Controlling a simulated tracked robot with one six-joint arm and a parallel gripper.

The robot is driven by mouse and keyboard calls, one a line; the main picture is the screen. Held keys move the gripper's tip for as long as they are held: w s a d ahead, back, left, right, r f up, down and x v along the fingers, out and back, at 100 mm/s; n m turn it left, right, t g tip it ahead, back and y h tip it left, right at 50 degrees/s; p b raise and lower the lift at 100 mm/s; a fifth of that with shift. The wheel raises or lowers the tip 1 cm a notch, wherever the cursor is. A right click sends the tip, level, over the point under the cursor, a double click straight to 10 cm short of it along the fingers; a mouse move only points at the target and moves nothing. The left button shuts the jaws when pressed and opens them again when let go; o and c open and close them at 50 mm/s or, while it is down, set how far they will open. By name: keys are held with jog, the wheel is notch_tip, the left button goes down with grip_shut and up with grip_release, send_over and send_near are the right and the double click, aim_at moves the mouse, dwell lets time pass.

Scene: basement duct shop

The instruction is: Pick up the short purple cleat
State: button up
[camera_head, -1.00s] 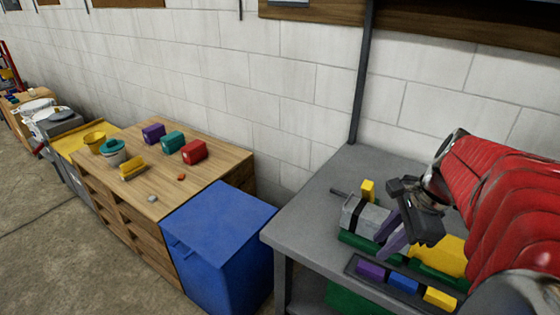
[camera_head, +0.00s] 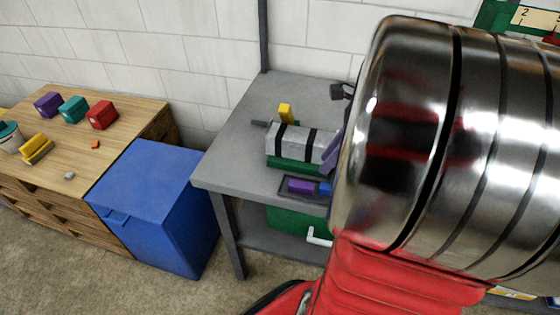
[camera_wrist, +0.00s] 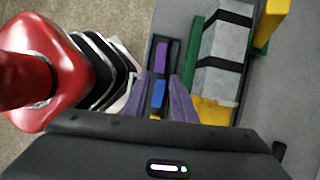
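A short purple block, which looks like the purple cleat (camera_head: 300,186), lies in a dark narrow tray (camera_head: 284,186) on the grey bench. In the wrist view the purple cleat (camera_wrist: 161,57) sits at the tray's far end, beyond a blue block (camera_wrist: 158,94). My gripper (camera_wrist: 159,80) has two lavender fingers, apart and empty. They point toward the tray, with the blue block showing between them and the purple cleat ahead of their tips. In the head view my arm hides most of the gripper; one lavender finger (camera_head: 331,154) shows above the tray's right part.
A grey box with black straps (camera_head: 300,143) on a green base stands behind the tray. A blue bin (camera_head: 150,195) stands left of the bench. The wooden cabinet holds another purple block (camera_head: 48,104). The bench's left top is clear.

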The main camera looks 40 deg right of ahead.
send_over(307, 185)
jog(key=s+d, duration=0.1)
jog(key=s, duration=0.1)
notch_tip(307, 185, down, 6)
jog(key=shift+w+d, duration=0.1)
jog(key=shift+d, duration=0.05)
jog(key=shift+x, duration=2.65)
jog(key=shift+d, duration=0.15)
jog(key=shift+c, duration=0.3)
grip_shut()
